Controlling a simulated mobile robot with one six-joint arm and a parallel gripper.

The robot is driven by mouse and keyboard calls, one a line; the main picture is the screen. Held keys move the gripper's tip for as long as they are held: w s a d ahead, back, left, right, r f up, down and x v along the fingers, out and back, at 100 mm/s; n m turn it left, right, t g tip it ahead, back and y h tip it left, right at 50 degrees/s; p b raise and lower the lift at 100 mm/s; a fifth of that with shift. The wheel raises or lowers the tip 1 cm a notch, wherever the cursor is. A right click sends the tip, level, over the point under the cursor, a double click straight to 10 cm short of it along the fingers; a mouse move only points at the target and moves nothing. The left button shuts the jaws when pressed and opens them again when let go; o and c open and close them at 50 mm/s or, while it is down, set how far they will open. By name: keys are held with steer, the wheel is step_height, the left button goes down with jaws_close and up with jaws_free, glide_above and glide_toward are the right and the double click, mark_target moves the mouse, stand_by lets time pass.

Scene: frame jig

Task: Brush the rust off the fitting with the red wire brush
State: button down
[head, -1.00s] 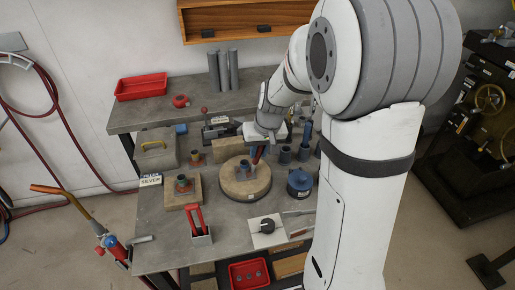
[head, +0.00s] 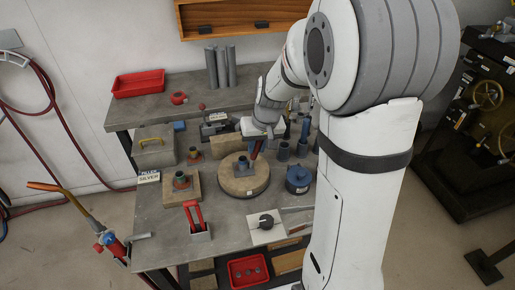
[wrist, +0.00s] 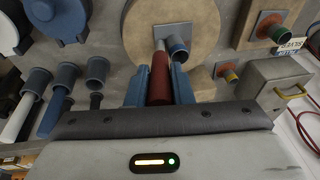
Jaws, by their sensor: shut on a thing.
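My gripper (wrist: 159,88) is shut on the red wire brush (wrist: 160,77); its red handle sits between the two blue fingers. In the head view the brush (head: 255,149) hangs down from my gripper, tilted, over the round wooden disc (head: 250,187). A blue-grey tube fitting on a square plate (head: 243,164) stands on that disc, just left of the brush. In the wrist view the fitting (wrist: 178,46) is right beside the brush's far end. I cannot tell whether they touch. Rust on it is too small to make out.
Left of the disc, another fitting (head: 181,180) stands on a square wooden block, with a smaller one (head: 194,155) behind. A red upright tool (head: 194,217) is in front. A blue pot (head: 298,179) and several dark cups (head: 283,151) stand to the right.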

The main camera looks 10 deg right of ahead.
steer(key=s+b, duration=0.1)
steer(key=s, duration=0.1)
steer(key=shift+s+f, duration=0.1)
steer(key=shift+s, duration=0.2)
stand_by(1.5)
steer(key=w+p+v, duration=0.1)
steer(key=p+v, duration=0.3)
steer(key=v, duration=0.2)
steer(key=shift+w+a+r, duration=0.15)
steer(key=shift+a+r, duration=0.2)
steer(key=shift+r, duration=0.25)
stand_by(0.4)
